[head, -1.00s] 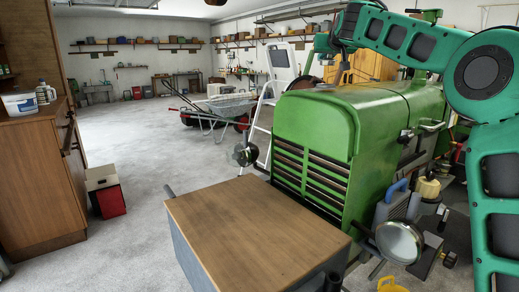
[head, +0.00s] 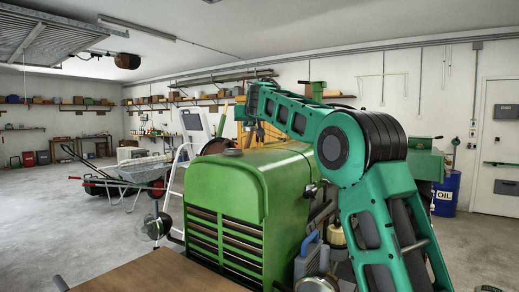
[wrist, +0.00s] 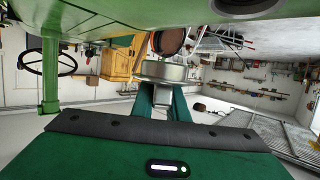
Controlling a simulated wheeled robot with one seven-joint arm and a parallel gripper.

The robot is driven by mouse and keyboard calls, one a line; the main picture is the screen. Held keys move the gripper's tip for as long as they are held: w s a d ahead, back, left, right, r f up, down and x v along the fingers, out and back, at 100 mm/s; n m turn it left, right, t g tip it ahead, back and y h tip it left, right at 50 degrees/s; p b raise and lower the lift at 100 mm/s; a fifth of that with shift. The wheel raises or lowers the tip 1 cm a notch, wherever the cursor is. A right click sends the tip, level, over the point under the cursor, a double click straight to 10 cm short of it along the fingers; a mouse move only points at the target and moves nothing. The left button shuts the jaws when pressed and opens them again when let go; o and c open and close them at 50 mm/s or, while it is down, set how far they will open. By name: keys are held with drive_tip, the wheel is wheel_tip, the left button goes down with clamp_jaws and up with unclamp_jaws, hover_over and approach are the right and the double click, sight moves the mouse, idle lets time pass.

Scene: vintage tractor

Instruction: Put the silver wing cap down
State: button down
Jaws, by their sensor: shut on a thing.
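The silver wing cap (wrist: 162,72) is a low, round metal piece in the wrist view. It sits between the fingertips of my gripper (wrist: 161,92), which is shut on it. The wrist picture looks upside down, with the green tractor hood (wrist: 110,12) along its top. In the head view my arm reaches over the hood (head: 235,180) of the green tractor.
A brown-topped bench (head: 160,275) stands before the tractor. A white ladder (head: 178,160) and a wheelbarrow (head: 140,172) stand beyond on the left. A blue oil drum (head: 446,193) stands at right. Open floor lies at left.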

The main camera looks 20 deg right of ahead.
drive_tip(key=w+d+f, duration=0.1)
drive_tip(key=d, duration=0.1)
drive_tip(key=w+d+f, duration=0.1)
drive_tip(key=d+f, duration=0.2)
drive_tip(key=d, duration=0.1)
drive_tip(key=shift+w+d+f, duration=0.2)
drive_tip(key=shift+w+d, duration=0.05)
drive_tip(key=shift+w, duration=0.15)
drive_tip(key=shift+f, duration=1.9)
drive_tip(key=shift+f, duration=0.15)
drive_tip(key=c, duration=1.7)
unclamp_jaws()
drive_tip(key=shift+c, duration=0.2)
drive_tip(key=shift+s+r, duration=0.1)
drive_tip(key=shift+r, duration=0.1)
drive_tip(key=v, duration=1.2)
drive_tip(key=shift+a, duration=0.1)
